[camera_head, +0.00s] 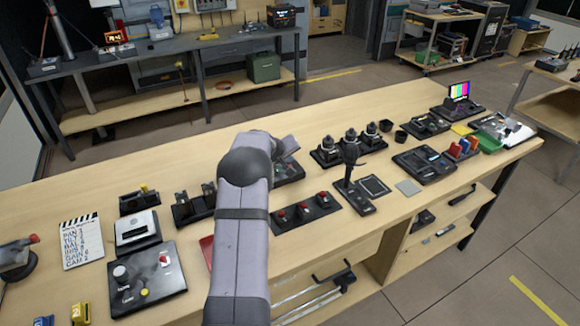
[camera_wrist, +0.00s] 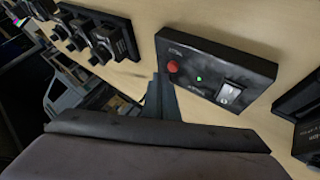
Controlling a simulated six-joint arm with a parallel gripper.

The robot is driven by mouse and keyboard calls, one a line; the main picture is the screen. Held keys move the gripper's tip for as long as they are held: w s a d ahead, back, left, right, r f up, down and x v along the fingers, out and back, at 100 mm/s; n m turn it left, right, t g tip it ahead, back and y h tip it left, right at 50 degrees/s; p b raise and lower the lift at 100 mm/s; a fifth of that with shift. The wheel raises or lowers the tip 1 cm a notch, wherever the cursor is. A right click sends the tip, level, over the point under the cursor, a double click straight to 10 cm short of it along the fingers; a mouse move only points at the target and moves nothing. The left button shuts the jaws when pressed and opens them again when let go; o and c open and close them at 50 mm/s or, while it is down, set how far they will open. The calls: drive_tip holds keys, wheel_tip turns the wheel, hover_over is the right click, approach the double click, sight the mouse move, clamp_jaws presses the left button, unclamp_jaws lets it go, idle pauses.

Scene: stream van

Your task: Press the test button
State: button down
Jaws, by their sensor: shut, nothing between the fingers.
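In the wrist view a black panel (camera_wrist: 215,75) lies on the wooden bench, with a round red button (camera_wrist: 173,67), a small lit green light (camera_wrist: 198,79) and a pale rocker switch (camera_wrist: 229,93). A label beside the red button is too small to read, so I cannot confirm it is the test button. My gripper (camera_wrist: 160,82) is shut and empty, its tip beside the panel's red-button end. I cannot tell whether it touches anything. In the head view, my arm partly hides what looks like the same panel (camera_head: 291,170), and the fingertips are not clear.
A black strip with three red knobs (camera_head: 303,210) lies in front of the arm. An upright joystick (camera_head: 349,165) and several dark round-topped devices (camera_head: 350,140) stand to the right. A clapperboard (camera_head: 81,241) and a control box (camera_head: 145,278) are left. Bare bench lies behind.

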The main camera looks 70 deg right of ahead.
drive_tip(key=shift+f+b, duration=0.9)
drive_tip(key=shift+b, duration=0.35)
idle(1.1)
drive_tip(key=shift+r, duration=0.15)
drive_tip(key=shift+r+p, duration=0.55)
drive_tip(key=shift+r, duration=0.2)
wheel_tip(320, 180, up, 5)
drive_tip(key=p, duration=0.3)
drive_tip(key=shift+p, duration=0.35)
idle(0.9)
